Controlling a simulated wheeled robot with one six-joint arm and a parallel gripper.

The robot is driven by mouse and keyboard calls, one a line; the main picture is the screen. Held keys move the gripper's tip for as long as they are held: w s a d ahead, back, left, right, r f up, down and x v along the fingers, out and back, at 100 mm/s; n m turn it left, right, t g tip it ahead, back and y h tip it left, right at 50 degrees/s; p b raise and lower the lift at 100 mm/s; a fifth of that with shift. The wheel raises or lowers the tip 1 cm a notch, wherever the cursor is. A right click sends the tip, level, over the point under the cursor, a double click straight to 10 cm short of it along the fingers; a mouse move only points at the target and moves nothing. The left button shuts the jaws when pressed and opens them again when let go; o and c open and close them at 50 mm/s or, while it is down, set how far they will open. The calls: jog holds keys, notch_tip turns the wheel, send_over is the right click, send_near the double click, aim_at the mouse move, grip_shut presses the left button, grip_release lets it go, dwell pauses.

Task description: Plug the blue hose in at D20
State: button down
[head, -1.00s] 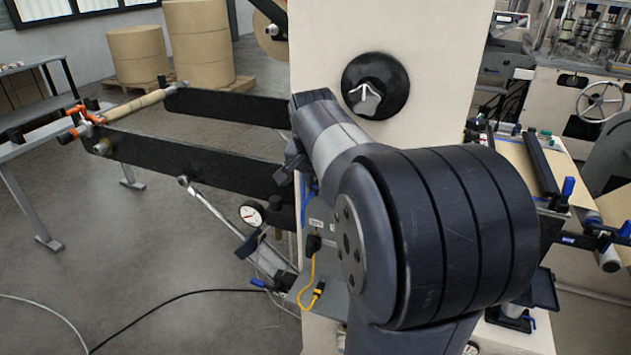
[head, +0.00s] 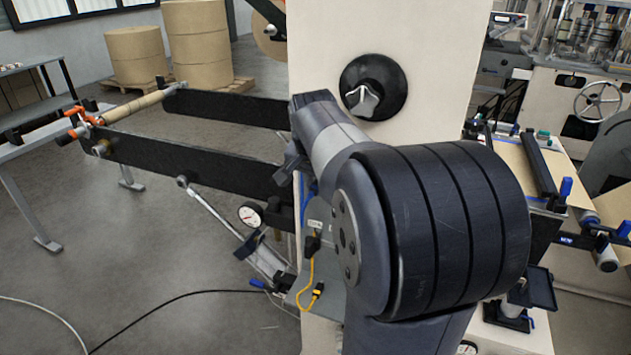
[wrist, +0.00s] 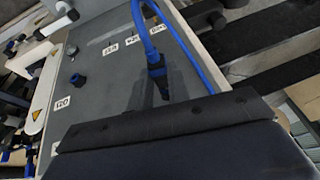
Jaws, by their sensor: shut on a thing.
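The blue hose (wrist: 185,45) loops across the top of the wrist view. One end runs into a dark plug (wrist: 156,72), whose lower tip is close to the edge of my gripper. My gripper (wrist: 162,112) shows as a wide dark jaw across the bottom; it is shut on the blue hose's end, though the contact is mostly hidden. A grey panel (wrist: 97,85) lies beyond. A label near its lower left (wrist: 62,103) looks like D20, with a dark round fitting (wrist: 78,80) above it. In the head view my arm hides the gripper, and only a blue sliver (head: 302,188) shows.
Several more white labels sit along the panel's upper edge. A yellow cable (head: 309,277) hangs at the panel in the head view, near a dial gauge (head: 250,215) and a slanted cylinder (head: 222,222).

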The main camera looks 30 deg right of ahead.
jog(key=shift+w+d, duration=0.2)
jog(key=shift+d, duration=0.05)
dwell(0.6)
jog(key=c, duration=1.3)
grip_release()
jog(key=shift+o, duration=0.2)
jog(key=v, duration=1.1)
jog(key=shift+f, duration=0.15)
jog(key=x, duration=1)
jog(key=shift+w+d+f, duration=0.1)
jog(key=shift+w+f, duration=0.05)
jog(key=shift+f, duration=0.15)
